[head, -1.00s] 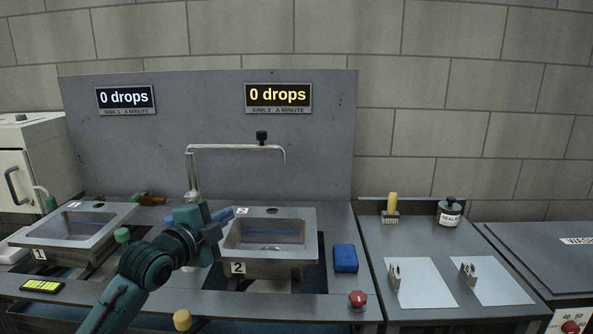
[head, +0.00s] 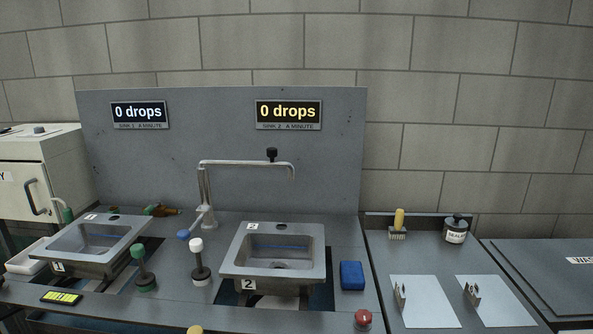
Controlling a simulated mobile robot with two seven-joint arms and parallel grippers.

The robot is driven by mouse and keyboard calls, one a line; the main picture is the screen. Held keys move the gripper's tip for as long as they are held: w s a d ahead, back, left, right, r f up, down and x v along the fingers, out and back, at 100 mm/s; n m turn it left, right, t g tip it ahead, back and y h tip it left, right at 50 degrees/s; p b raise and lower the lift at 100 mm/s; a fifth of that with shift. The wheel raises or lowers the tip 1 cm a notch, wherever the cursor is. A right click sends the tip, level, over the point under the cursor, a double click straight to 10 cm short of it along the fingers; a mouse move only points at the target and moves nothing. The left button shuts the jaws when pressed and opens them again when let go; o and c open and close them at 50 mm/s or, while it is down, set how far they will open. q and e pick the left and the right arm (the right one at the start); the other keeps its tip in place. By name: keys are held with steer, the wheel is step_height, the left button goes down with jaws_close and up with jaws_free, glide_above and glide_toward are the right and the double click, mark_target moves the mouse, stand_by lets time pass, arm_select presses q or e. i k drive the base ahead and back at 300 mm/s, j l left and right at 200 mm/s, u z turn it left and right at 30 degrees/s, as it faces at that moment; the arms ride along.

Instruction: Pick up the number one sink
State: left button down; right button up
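The number one sink (head: 72,262) is a grey metal basin with white "1" labels on its rim and front. Neither of my grippers shows in the head view now.
Green (head: 145,270) and white-topped (head: 199,264) knobs stand between the sinks. A blue sponge (head: 352,275) and red button (head: 363,319) lie right of sink two. A brush (head: 398,226), a sealant jar (head: 456,230) and white sheets with brackets fill the right bench. A white cabinet (head: 45,175) stands at left.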

mark_target(94, 246)
steer(key=u, duration=1.25)
